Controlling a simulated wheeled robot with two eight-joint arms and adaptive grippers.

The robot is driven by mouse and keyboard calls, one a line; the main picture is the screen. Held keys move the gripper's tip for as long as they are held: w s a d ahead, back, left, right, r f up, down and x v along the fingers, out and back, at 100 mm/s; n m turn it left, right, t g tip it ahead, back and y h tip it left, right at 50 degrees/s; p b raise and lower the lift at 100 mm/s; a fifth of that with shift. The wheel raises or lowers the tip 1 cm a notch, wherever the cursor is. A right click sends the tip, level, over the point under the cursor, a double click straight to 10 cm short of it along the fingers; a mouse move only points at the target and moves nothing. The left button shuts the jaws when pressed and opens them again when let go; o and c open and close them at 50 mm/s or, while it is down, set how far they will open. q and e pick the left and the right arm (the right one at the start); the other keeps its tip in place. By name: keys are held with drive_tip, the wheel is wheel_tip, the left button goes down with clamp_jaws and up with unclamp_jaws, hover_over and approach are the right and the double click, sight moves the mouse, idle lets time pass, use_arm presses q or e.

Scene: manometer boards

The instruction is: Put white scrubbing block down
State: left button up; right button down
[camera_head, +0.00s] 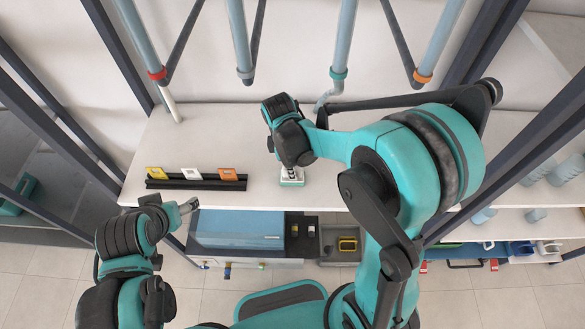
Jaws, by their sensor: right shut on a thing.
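The white scrubbing block (292,181) is at the front part of the white table, with a teal edge showing at its base. My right gripper (292,172) points down over it and is shut on it. The gripper and wrist hide most of the block's top. The block is at or very close to the tabletop; I cannot tell whether it touches. My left gripper (188,206) is at the table's front left edge, away from the block; its finger opening is too small to tell.
The white table (225,140) is mostly clear. A black rack (197,184) with yellow, white and orange cards stands left of the block. Pipes with coloured rings hang behind. Below the front edge are a blue case (240,229) and a grey bin (340,247). Dark posts flank the table.

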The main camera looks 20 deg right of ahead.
drive_tip(key=shift+f, duration=0.1)
drive_tip(key=c, duration=1.4)
unclamp_jaws()
drive_tip(key=shift+o, duration=0.2)
drive_tip(key=r, duration=0.2)
drive_tip(key=r+p, duration=0.1)
drive_tip(key=r, duration=0.2)
drive_tip(key=r+p, duration=0.1)
drive_tip(key=r, duration=0.1)
drive_tip(key=shift+w+a+r, duration=0.1)
drive_tip(key=shift+a+r, duration=0.1)
drive_tip(key=shift+a, duration=0.2)
drive_tip(key=shift+r, duration=0.3)
drive_tip(key=s+d+r+m+t, duration=0.2)
drive_tip(key=s+r+m+t, duration=0.1)
drive_tip(key=s+m, duration=0.2)
drive_tip(key=s+d+r+m+t+y, duration=0.1)
drive_tip(key=s+d+r+m+t, duration=0.2)
drive_tip(key=m, duration=0.6)
drive_tip(key=shift+s+d+m+t, duration=0.35)
drive_tip(key=shift+s+t, duration=0.45)
drive_tip(key=shift+s, duration=0.4)
